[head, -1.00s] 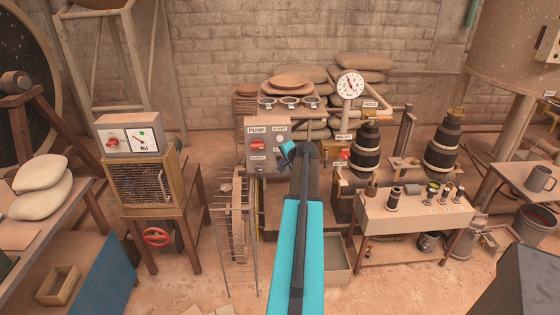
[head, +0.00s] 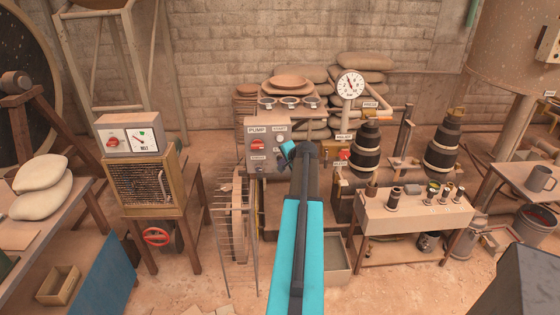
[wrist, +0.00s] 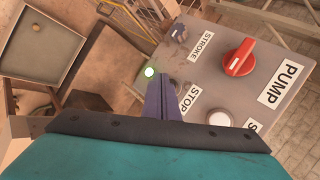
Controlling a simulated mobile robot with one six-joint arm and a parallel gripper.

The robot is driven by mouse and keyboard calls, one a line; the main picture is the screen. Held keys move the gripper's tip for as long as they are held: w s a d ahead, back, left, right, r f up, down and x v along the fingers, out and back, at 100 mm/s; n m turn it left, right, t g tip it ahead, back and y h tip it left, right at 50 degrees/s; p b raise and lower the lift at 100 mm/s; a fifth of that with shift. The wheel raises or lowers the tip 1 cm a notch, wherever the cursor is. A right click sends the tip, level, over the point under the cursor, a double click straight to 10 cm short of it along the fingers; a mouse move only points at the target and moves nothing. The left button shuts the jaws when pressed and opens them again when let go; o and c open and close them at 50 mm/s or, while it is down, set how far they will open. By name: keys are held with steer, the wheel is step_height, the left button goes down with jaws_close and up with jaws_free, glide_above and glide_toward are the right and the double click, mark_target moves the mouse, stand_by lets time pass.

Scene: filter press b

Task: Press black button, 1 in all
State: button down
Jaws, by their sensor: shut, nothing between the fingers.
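The grey pump panel (wrist: 255,95) fills the upper right of the wrist view, and it also shows in the head view (head: 252,149). It bears a red knob (wrist: 239,57), a STROKE knob (wrist: 178,33), a white button (wrist: 219,118), a STOP label (wrist: 191,99) and a lit green lamp (wrist: 150,72). My gripper (wrist: 163,80) is shut and empty, its fingertips over the panel between the STOP label and the lamp. The black button is mostly or wholly hidden there behind the fingers. I cannot tell whether they touch it. In the head view my gripper (head: 285,158) is at the panel's right edge.
A pressure gauge (head: 350,84) and a relief valve with a red handle (head: 345,155) stand right of the panel. A small table (head: 415,215) with fittings is further right. A metal rack (head: 235,230) stands below left. An open tray (wrist: 40,45) shows at the wrist view's upper left.

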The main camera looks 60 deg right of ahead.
steer(key=shift+w+d, duration=0.6)
steer(key=shift+d, duration=0.15)
stand_by(2.1)
stand_by(0.3)
steer(key=shift+s+a, duration=0.55)
steer(key=shift+a, duration=0.2)
steer(key=shift+s+a, duration=0.75)
steer(key=shift+a, duration=0.3)
steer(key=shift+s+a, duration=0.7)
steer(key=shift+a, duration=0.3)
